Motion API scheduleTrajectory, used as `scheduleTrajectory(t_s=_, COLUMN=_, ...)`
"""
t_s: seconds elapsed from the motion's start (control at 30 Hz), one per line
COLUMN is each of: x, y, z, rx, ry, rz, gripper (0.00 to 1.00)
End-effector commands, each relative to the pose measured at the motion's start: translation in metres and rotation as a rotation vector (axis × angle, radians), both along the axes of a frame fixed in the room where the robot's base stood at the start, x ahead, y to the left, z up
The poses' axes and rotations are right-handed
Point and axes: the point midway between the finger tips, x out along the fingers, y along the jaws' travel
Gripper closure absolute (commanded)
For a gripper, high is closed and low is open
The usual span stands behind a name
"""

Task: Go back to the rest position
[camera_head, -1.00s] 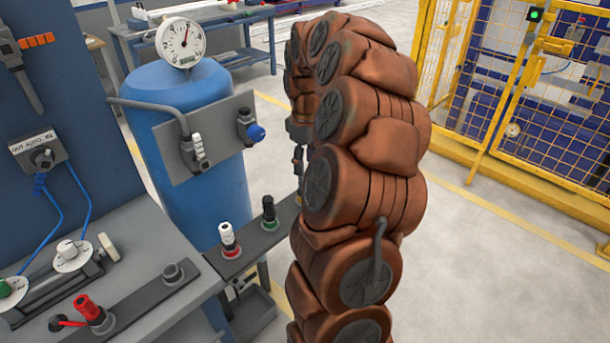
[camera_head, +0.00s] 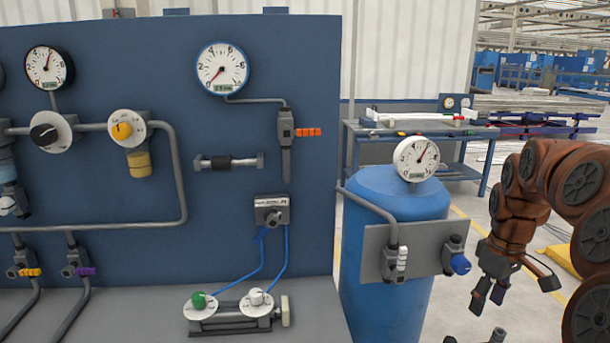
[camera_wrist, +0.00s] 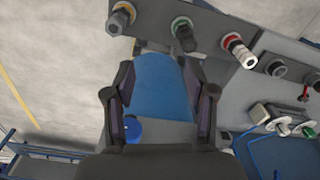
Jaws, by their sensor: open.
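In the wrist view my gripper (camera_wrist: 160,78) shows two dark fingers spread wide. The blue tank (camera_wrist: 160,95) shows behind the gap between them, and I see no contact. Much of my brown arm is cut off by the right edge of the head view.
A blue panel (camera_head: 100,90) with gauges, pipes and valves fills the left. A valve plate (camera_head: 418,250) stands before the tank. A workbench (camera_head: 430,128) is behind. Open floor lies right of the tank.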

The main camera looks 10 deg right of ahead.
Motion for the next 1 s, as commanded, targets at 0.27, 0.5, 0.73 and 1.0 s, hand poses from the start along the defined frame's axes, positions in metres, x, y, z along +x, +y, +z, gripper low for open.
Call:
scheduleTrajectory(t_s=0.27, x=-0.037, y=0.115, z=0.022, rx=0.008, ry=0.031, rz=0.010, gripper=0.45)
scheduleTrajectory(t_s=0.5, x=-0.093, y=0.186, z=0.023, rx=0.003, ry=0.071, rz=-0.035, gripper=0.45)
scheduleTrajectory(t_s=0.73, x=-0.161, y=0.230, z=0.014, rx=-0.017, ry=0.117, rz=-0.121, gripper=0.45)
scheduleTrajectory(t_s=1.0, x=-0.221, y=0.252, z=-0.001, rx=-0.035, ry=0.149, rz=-0.231, gripper=0.45)
